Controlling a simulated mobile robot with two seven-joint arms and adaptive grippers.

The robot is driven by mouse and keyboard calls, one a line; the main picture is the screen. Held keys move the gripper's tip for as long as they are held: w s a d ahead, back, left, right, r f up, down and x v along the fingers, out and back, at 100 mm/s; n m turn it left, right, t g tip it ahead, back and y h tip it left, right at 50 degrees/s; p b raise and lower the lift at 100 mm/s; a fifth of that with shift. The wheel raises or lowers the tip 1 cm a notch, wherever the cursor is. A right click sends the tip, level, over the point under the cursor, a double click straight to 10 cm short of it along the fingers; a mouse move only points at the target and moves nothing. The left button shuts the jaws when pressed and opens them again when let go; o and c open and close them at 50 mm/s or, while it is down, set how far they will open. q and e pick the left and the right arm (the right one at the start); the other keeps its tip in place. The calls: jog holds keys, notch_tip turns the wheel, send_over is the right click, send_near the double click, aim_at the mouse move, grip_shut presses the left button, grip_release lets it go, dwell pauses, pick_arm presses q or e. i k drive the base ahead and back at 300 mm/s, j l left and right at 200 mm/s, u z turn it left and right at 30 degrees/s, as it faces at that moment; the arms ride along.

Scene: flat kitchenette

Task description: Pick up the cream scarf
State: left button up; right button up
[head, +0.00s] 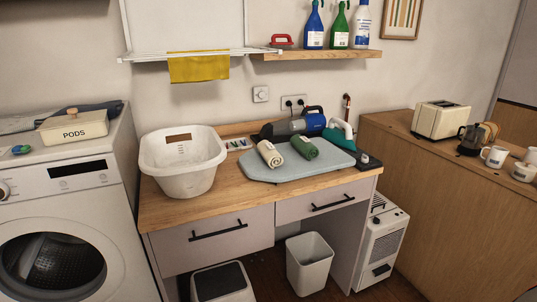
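The cream scarf (269,154) is rolled up and lies on the left part of the grey-blue ironing pad (258,173), on the wooden worktop. A green rolled scarf (305,147) lies just to its right, a small gap apart. Neither of my grippers is in the head view, and nothing is touching the cream scarf.
A white laundry basket (182,162) stands left of the pad. A blue and grey handheld vacuum (292,126) and a teal iron (338,132) stand behind the scarves. A wooden shelf (316,54) with bottles hangs above. The pad's front part is clear.

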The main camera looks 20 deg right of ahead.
aim_at(272, 157)
jog(key=i+l+z, duration=0.5)
jog(key=i+l, duration=0.2)
